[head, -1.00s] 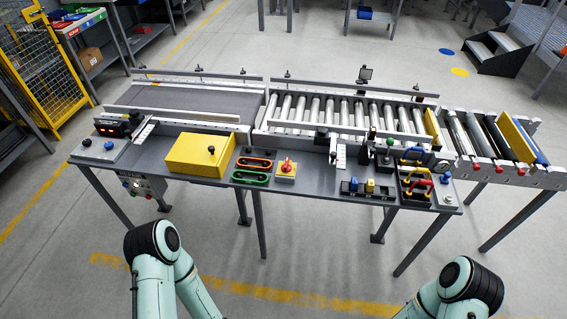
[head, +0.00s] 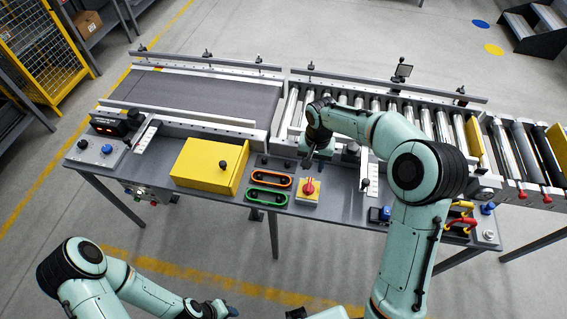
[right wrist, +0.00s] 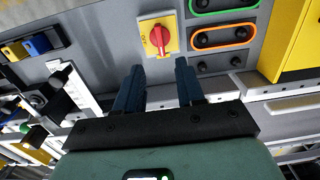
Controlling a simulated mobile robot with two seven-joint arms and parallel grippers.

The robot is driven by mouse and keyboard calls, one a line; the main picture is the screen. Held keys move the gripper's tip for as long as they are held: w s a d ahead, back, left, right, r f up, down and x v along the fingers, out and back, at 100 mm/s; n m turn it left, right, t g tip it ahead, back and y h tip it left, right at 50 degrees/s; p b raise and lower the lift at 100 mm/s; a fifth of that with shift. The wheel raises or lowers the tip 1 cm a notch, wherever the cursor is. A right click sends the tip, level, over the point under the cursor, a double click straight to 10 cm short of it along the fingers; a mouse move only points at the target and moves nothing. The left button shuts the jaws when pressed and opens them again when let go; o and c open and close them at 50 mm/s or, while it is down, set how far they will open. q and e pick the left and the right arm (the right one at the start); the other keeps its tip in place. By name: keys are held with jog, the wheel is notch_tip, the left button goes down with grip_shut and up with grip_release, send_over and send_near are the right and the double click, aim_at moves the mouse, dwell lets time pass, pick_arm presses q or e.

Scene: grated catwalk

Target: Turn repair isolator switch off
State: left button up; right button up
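The repair isolator switch (head: 309,188) is a red rotary knob on a yellow plate, set in the grey bench panel. It also shows in the right wrist view (right wrist: 159,38), just beyond the fingertips. My right gripper (head: 307,163) is above the bench, slightly behind the switch in the head view. In the right wrist view its two dark blue fingers (right wrist: 158,68) are apart with nothing between them, and they do not touch the knob. My left gripper (head: 231,311) is low at the bottom edge, away from the bench, and its fingers are too unclear to read.
Orange-ringed (head: 270,179) and green-ringed (head: 267,197) button panels sit left of the switch, near a yellow box (head: 209,166). A white-labelled upright strip (head: 369,187) and red and yellow handles (head: 461,217) are to the right. Conveyor rollers (head: 291,106) run behind.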

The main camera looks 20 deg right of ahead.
aim_at(309, 184)
jog(key=f, duration=1.2)
jog(key=shift+w, duration=0.2)
jog(key=shift+r, duration=0.1)
grip_shut()
